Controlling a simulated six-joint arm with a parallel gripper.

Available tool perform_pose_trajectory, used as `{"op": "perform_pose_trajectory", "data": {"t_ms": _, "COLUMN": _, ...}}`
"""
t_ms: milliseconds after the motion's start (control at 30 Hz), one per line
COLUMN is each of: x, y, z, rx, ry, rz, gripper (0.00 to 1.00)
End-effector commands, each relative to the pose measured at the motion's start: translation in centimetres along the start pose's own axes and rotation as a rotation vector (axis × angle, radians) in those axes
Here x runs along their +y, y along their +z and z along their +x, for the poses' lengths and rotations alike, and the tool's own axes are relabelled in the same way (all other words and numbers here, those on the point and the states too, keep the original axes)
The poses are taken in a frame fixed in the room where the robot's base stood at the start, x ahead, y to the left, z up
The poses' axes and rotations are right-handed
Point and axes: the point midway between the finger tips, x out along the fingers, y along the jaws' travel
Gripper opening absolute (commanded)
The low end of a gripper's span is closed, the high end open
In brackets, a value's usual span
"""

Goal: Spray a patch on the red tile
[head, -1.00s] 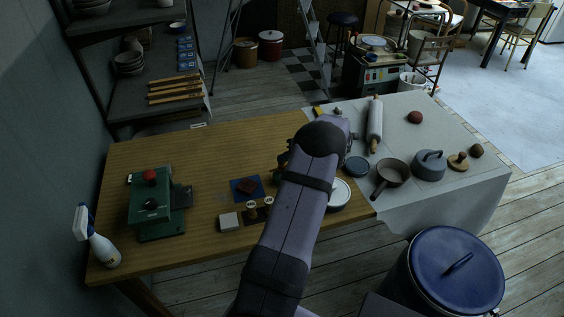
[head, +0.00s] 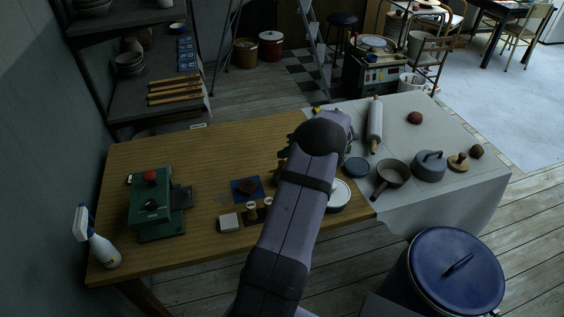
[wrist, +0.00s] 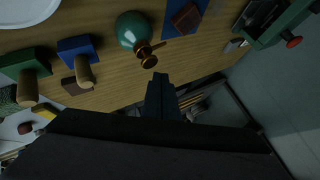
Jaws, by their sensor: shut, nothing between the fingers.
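The red tile (head: 247,186) lies on a blue square sheet (head: 236,194) on the wooden table. Both show at the top of the wrist view, the red tile (wrist: 185,18) on the blue sheet. A round green bottle with a brass neck (wrist: 136,30), perhaps a sprayer, is on the table near the red tile. My gripper (wrist: 160,78) is shut and empty, its tips just short of the brass neck in the picture. In the head view my arm hides the gripper. A white spray bottle with a blue label (head: 102,250) stands at the table's left corner.
A green machine with a red knob (head: 152,215) stands left of the tile. Two wooden-handled blocks, one green (wrist: 33,62) and one blue (wrist: 75,48), are left of my gripper in the wrist view.

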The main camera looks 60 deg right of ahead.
Motion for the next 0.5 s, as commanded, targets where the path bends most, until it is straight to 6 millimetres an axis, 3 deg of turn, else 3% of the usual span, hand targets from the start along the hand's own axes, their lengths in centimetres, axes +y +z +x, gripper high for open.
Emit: {"op": "perform_pose_trajectory", "data": {"t_ms": 500, "x": -2.4, "y": -2.4, "z": -3.2, "rx": 0.001, "ry": 0.0, "rz": -0.002, "gripper": 0.0}}
